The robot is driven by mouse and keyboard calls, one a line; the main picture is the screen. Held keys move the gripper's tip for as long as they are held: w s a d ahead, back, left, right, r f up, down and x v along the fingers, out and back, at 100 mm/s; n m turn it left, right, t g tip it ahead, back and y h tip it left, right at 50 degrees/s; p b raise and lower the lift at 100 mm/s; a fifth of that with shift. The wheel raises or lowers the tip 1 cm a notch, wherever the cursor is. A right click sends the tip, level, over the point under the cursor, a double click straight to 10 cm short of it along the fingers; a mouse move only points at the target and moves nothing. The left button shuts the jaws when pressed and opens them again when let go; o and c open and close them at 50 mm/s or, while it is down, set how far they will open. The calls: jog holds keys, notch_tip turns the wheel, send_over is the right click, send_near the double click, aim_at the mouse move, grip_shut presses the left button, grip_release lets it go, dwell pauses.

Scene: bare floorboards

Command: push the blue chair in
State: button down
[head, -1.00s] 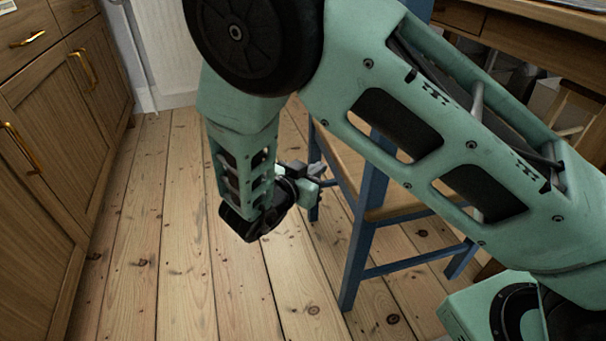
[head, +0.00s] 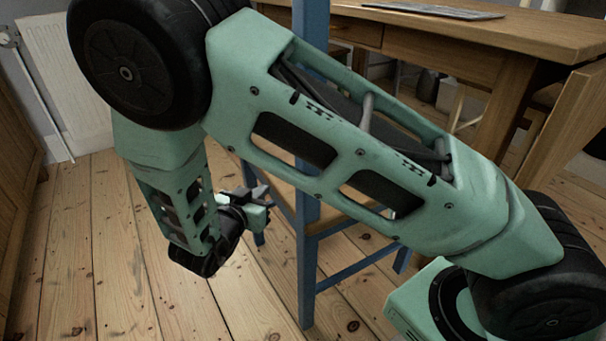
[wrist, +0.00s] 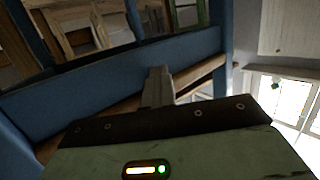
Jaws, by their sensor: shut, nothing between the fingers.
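The blue chair (head: 308,262) has a blue frame and a wooden seat. It stands in the middle of the head view, largely hidden behind my arm, beside the wooden table (head: 450,32). My gripper (head: 262,194) is shut and empty, at the chair's left side near seat height. In the wrist view my gripper (wrist: 158,86) points at a wide blue rail of the chair (wrist: 105,72), with part of the wooden seat edge below it. I cannot tell whether the fingertips touch the chair.
Another wooden chair (head: 562,125) stands at the right by the table. A wooden cabinet (head: 18,190) is at the left edge and a white radiator (head: 68,75) at the back left. The floorboards (head: 95,250) at the left are clear.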

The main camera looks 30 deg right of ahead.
jog(key=shift+s+d+p, duration=0.1)
jog(key=shift+d+p, duration=1.1)
jog(key=shift+d, duration=5.65)
jog(key=shift+a+p, duration=0.75)
jog(key=shift+a, duration=0.85)
jog(key=shift+d, duration=1.4)
jog(key=shift+d, duration=0.1)
jog(key=shift+d, duration=5.85)
jog(key=shift+a+p, duration=0.15)
jog(key=shift+p, duration=0.15)
